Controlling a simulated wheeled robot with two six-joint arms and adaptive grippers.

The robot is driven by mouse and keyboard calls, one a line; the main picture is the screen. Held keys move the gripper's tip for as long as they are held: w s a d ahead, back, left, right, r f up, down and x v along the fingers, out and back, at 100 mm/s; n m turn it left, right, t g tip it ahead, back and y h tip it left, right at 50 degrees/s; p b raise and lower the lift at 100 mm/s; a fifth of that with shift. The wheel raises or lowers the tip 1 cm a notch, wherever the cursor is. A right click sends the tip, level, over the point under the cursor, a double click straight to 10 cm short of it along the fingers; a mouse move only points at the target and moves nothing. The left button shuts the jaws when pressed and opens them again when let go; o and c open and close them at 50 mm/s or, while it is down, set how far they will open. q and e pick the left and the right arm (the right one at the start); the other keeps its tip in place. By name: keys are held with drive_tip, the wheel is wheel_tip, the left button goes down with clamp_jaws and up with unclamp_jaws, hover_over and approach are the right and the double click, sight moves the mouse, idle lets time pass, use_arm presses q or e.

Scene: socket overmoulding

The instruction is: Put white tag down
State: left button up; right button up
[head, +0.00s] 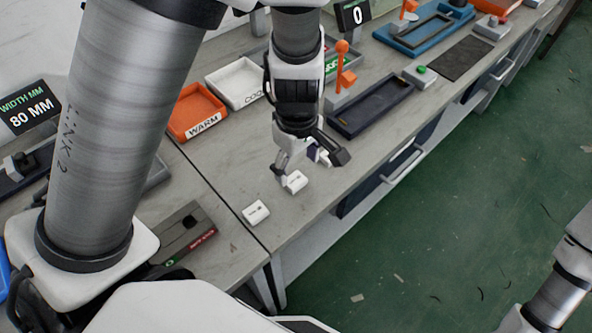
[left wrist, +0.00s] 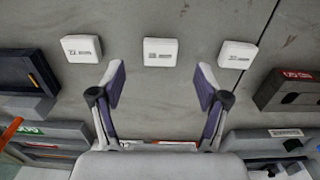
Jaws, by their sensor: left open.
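Three white tags with dark print lie in a row on the grey bench. In the left wrist view they are a left tag (left wrist: 81,48), a middle tag (left wrist: 160,52) and a right tag (left wrist: 238,54). My left gripper (left wrist: 160,80) is open and empty, its fingers spread on either side of the middle tag's line, with that tag just beyond the fingertips. In the head view the left gripper (head: 312,164) is low over the bench. One tag (head: 295,182) shows by its fingers, another (head: 256,212) lies nearer. The third is mostly hidden behind the gripper. My right gripper is out of frame.
An orange WARM tray (head: 187,125) and a white tray (head: 238,70) stand behind the left gripper. A dark tray (head: 372,106) lies to its right. A grey fixture with a red label (head: 190,240) is at the near left. Bare bench surrounds the tags.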

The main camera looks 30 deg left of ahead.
sight(295, 178)
use_arm(q)
drive_tip(key=f, duration=0.1)
drive_tip(key=f+b, duration=0.1)
drive_tip(key=f, duration=0.3)
drive_tip(key=shift+a, duration=0.35)
drive_tip(key=shift+w+f, duration=0.15)
drive_tip(key=shift+w, duration=0.05)
drive_tip(key=shift+s+r, duration=0.15)
drive_tip(key=shift+r, duration=0.05)
drive_tip(key=c, duration=1)
drive_tip(key=shift+r, duration=0.1)
